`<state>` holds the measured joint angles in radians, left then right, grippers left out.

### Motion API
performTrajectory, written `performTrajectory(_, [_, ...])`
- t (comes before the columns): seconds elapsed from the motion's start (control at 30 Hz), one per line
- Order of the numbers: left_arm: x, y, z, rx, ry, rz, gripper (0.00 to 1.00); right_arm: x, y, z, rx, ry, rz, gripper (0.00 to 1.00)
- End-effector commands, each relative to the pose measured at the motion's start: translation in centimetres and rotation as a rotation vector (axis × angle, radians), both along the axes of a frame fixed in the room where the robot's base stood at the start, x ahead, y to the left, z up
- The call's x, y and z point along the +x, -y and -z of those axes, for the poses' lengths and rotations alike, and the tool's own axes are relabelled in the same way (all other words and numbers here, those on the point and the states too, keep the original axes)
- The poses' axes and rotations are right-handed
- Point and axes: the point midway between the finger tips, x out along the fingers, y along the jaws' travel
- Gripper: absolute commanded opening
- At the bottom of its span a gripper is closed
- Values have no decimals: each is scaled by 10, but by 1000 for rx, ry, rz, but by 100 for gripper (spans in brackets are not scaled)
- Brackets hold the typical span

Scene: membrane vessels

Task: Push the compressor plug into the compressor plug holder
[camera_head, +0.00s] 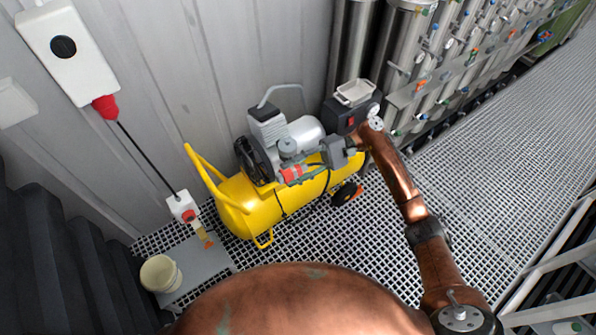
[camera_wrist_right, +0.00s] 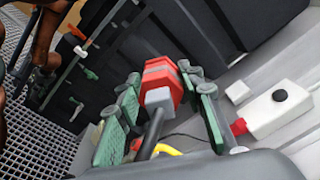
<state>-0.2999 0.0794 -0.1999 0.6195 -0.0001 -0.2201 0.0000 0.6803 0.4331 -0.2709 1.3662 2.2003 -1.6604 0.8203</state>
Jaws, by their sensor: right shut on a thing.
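The red and grey compressor plug (camera_head: 291,173) is held in front of the yellow compressor (camera_head: 250,199). In the right wrist view the plug (camera_wrist_right: 162,72) sits between the green-padded fingers. My right gripper (camera_head: 306,168) is shut on it; the gripper also shows in the right wrist view (camera_wrist_right: 168,86). A small white box with a red socket (camera_head: 183,207) stands low by the wall at the left, apart from the plug. I cannot tell for sure whether it is the plug holder. My left gripper is not in view.
A white wall box (camera_head: 67,50) has a red connector (camera_head: 105,106) with a black cable running down to the small box. A cream bucket (camera_head: 160,273) stands on a grey plate (camera_head: 194,262). Steel vessels (camera_head: 405,42) line the back. The grated floor (camera_head: 480,165) at right is clear.

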Motion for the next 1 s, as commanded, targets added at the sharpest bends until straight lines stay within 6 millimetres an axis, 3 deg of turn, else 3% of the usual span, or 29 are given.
performTrajectory(0.57, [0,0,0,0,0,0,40,0,1,0,0,0,-1,0])
performTrajectory(1.0, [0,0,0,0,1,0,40,-24,30,-36,0,3,219,0])
